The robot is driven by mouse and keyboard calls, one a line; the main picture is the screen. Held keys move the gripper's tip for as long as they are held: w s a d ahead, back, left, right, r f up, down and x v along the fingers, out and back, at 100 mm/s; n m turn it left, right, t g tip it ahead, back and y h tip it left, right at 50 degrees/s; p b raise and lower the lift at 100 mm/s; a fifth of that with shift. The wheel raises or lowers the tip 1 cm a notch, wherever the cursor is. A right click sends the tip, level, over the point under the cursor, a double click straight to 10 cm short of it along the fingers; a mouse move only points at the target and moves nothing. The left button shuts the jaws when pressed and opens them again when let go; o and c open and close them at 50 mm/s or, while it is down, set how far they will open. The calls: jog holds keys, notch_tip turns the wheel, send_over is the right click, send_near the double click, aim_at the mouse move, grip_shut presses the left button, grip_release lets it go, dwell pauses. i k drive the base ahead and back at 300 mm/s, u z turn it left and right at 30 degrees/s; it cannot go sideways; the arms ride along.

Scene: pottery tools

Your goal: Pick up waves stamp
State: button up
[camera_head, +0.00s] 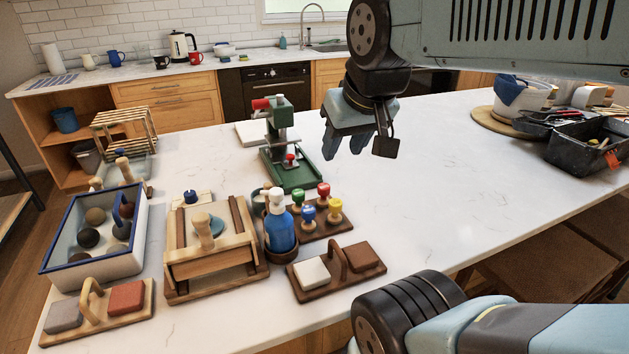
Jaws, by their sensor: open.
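Several small stamps with coloured knobs stand on a dark wooden rack (331,231) in the middle of the white counter. They include a red-knobbed stamp (323,190), a blue-knobbed stamp (308,214), a green-knobbed stamp (296,195) and a yellow-knobbed stamp (335,207). Their stamping faces are hidden, so I cannot tell which one bears waves. My gripper (347,146) is open and empty, pointing down over the counter, well behind and above the rack.
A green press (290,171) stands behind the rack. A two-block wooden holder (324,287) lies in front. A wooden frame box (214,275) and blue-rimmed tray (70,285) are left. The counter's right middle is clear.

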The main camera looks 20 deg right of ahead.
aim_at(297, 195)
jog(key=u, duration=1.15)
jog(key=k, duration=1.05)
jog(key=z, duration=0.55)
jog(key=i, duration=0.7)
jog(key=z, duration=0.1)
